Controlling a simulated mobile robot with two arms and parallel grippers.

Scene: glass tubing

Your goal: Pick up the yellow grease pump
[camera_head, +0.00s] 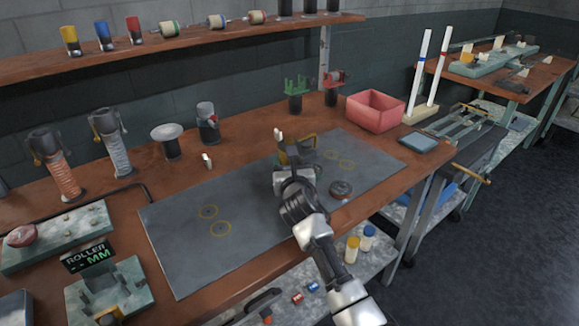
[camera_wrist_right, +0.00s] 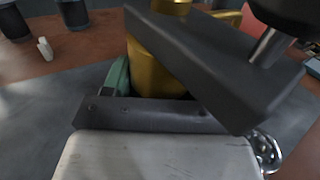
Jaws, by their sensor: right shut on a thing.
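The yellow grease pump (camera_head: 297,146) is on or just above the grey mat (camera_head: 182,257), mostly hidden behind my right gripper (camera_head: 286,163) in the head view. In the right wrist view its yellow body (camera_wrist_right: 158,62) sits between the dark fingers of my right gripper (camera_wrist_right: 180,85), with a green part (camera_wrist_right: 118,78) beside it. The right gripper is shut on the pump. I cannot tell whether the pump is clear of the mat. My left gripper is not in view.
A dark round disc (camera_head: 341,189) lies on the mat right of the gripper. A pink bin (camera_head: 375,111) and a blue-grey tray (camera_head: 427,142) stand at the right. The mat's left half is clear.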

